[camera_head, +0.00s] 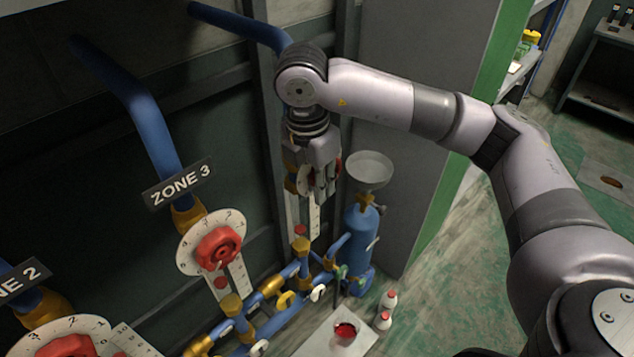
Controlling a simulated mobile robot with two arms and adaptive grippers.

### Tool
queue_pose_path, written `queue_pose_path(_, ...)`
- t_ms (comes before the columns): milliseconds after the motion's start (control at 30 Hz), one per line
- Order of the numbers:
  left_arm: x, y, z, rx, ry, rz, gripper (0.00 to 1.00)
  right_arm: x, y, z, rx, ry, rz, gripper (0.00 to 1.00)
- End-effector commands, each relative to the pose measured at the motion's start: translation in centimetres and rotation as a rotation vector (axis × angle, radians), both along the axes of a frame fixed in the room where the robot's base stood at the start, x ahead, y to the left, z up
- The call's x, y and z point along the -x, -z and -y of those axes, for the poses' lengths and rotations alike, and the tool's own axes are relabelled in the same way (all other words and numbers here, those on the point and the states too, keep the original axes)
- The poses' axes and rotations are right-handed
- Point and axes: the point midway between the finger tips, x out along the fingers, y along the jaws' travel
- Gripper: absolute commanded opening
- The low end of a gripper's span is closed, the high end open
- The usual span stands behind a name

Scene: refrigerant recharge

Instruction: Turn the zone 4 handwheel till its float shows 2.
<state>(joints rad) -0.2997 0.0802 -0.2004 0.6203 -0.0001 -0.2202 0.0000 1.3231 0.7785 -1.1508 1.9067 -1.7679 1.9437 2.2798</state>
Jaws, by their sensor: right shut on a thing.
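My right gripper (323,187) is at the rightmost wheel station, on the back wall under a blue pipe. It is shut on the handwheel there, taken as the zone 4 handwheel (338,168); only a sliver of its red rim shows beside the gripper. The white dial behind it is mostly covered, and no zone 4 sign is visible. A narrow white float scale (314,219) hangs below the gripper. Its marks and float reading are too small to read. My left gripper is not in view.
The red zone 3 handwheel (218,248) and its sign (178,183) are to the left, with another red wheel (68,347) at lower left. A blue cylinder (359,240) and a grey funnel bowl (369,170) stand close right. White bottles (388,301) are on the floor.

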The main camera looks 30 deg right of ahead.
Motion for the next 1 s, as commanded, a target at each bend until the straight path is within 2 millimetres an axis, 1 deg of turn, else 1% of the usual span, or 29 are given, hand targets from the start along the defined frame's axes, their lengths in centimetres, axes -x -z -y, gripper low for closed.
queue_pose_path(33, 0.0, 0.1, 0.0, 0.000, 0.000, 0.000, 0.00, 0.3, 0.5, -0.1, 0.000, -0.005, -0.013, 0.00)
queue_pose_path(133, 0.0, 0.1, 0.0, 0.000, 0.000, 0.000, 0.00, 0.3, 0.5, -0.1, 0.000, -0.005, -0.013, 0.00)
queue_pose_path(167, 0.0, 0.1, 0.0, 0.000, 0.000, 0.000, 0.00, 0.3, 0.5, -0.1, 0.000, -0.005, -0.014, 0.19)
queue_pose_path(300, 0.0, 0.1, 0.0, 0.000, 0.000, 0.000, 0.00, 0.2, 0.4, -0.1, 0.000, -0.005, -0.011, 0.28)
queue_pose_path(567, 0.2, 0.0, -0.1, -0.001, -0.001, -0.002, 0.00, 0.1, 0.1, 0.0, -0.001, -0.002, -0.006, 0.28)
queue_pose_path(667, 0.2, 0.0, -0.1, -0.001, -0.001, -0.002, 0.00, 0.1, -0.6, -0.1, -0.001, -0.003, -0.004, 0.28)
queue_pose_path(900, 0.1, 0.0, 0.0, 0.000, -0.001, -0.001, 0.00, 0.2, -4.5, -0.6, -0.001, -0.002, -0.002, 0.28)
queue_pose_path(1000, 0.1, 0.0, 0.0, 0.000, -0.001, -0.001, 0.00, 0.3, -5.7, -0.8, 0.001, -0.003, -0.005, 0.28)
